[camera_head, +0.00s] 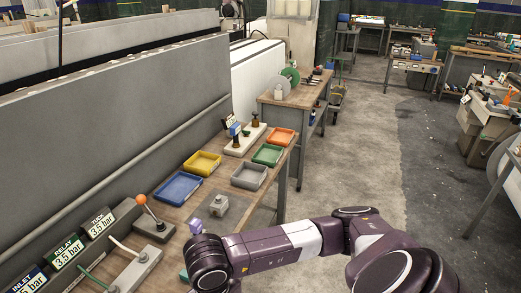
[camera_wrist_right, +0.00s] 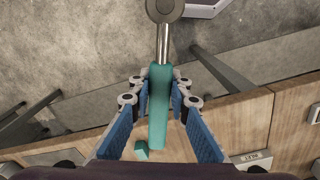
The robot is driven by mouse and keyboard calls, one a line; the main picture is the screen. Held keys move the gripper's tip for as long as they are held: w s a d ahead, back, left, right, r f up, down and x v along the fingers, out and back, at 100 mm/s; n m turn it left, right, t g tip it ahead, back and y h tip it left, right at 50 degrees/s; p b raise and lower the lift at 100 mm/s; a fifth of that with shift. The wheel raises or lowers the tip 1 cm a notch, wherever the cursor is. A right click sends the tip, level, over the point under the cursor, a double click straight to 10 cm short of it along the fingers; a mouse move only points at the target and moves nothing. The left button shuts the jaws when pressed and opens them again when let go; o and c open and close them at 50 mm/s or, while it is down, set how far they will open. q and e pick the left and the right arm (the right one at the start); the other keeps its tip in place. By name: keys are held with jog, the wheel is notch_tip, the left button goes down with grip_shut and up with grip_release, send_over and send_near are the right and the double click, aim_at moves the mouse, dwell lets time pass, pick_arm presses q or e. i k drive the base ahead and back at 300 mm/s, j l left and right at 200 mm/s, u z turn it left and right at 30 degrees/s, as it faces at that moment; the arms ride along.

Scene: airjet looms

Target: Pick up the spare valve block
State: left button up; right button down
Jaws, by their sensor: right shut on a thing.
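A grey block with a raised round top (camera_head: 229,207), which looks like the spare valve block, sits on a grey mat at the right part of the bench in the head view. My right gripper (camera_wrist_right: 160,92) is shut on the teal handle of a tool (camera_wrist_right: 159,120) in the right wrist view. A metal shaft with a round grey end runs from the handle toward the top. In the head view my right wrist hides the fingers, left of and nearer than the grey block. My left gripper is not in view.
Blue (camera_head: 178,188), yellow (camera_head: 202,163), grey (camera_head: 249,176), green (camera_head: 268,155) and orange (camera_head: 279,137) trays stand on the bench. An orange-knobbed lever (camera_head: 153,222) and pressure signs (camera_head: 66,251) are at the left. The floor aisle (camera_head: 355,150) is clear.

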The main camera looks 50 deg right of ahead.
aim_at(217, 208)
jog(key=i+l+u, duration=0.2)
jog(key=l+u, duration=0.15)
jog(key=l, duration=1.4)
jog(key=l+u, duration=0.3)
jog(key=l, duration=1.45)
